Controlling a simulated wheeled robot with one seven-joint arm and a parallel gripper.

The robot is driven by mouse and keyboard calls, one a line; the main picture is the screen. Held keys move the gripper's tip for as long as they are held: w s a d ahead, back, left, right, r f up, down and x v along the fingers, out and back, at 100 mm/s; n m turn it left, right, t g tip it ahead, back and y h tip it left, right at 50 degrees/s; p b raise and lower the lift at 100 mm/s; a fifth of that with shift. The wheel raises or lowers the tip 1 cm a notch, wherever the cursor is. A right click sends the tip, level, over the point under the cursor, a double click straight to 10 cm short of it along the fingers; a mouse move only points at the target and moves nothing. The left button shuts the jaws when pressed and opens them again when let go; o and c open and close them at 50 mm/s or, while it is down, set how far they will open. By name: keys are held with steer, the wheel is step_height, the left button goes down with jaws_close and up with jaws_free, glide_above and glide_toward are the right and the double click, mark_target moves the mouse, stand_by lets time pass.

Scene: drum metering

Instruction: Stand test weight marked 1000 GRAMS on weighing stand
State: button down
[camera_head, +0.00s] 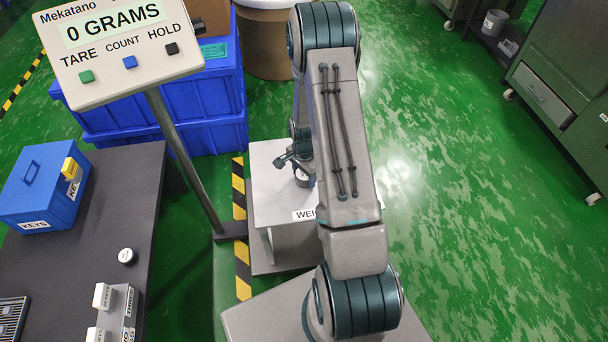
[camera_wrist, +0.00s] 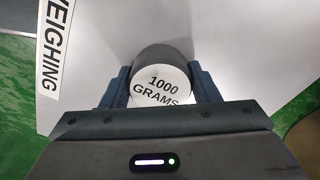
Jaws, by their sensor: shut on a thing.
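The test weight (camera_wrist: 162,88) is a short cylinder with a white top reading 1000 GRAMS and a dark side. My gripper (camera_wrist: 162,95) is shut on it, one finger at each side, in the wrist view. The weighing stand (camera_wrist: 110,50) is the pale surface below and around it, with part of its WEIGHING label in sight. In the head view the weighing stand (camera_head: 268,190) is partly behind my arm, and my gripper (camera_head: 300,178) is over its top with the weight. I cannot tell whether the weight touches the stand. The display (camera_head: 115,25) reads 0 GRAMS.
A dark table (camera_head: 130,190) at left holds a blue KEYS box (camera_head: 40,190), a small round weight (camera_head: 127,256) and white labelled blocks (camera_head: 118,305). The display's post (camera_head: 185,160) rises left of the stand. Blue crates (camera_head: 210,100) stand behind. Green floor at right is open.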

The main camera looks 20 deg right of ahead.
steer(key=c, duration=0.5)
jaws_free()
steer(key=shift+f, duration=0.1)
step_height(320, 180, up, 12)
steer(key=p, duration=0.2)
steer(key=s+a+r+n+t, duration=0.1)
steer(key=s+a+r+n, duration=0.3)
steer(key=r, duration=0.4)
steer(key=s+a+r+n, duration=0.3)
steer(key=r, duration=0.5)
steer(key=s+a+r+n, duration=0.2)
steer(key=s+r+n, duration=0.1)
steer(key=s, duration=0.3)
steer(key=s+a+r+n, duration=0.2)
steer(key=s+r+n, duration=0.2)
steer(key=s, duration=0.2)
steer(key=shift+s+a+t, duration=0.25)
steer(key=shift+t, duration=0.15)
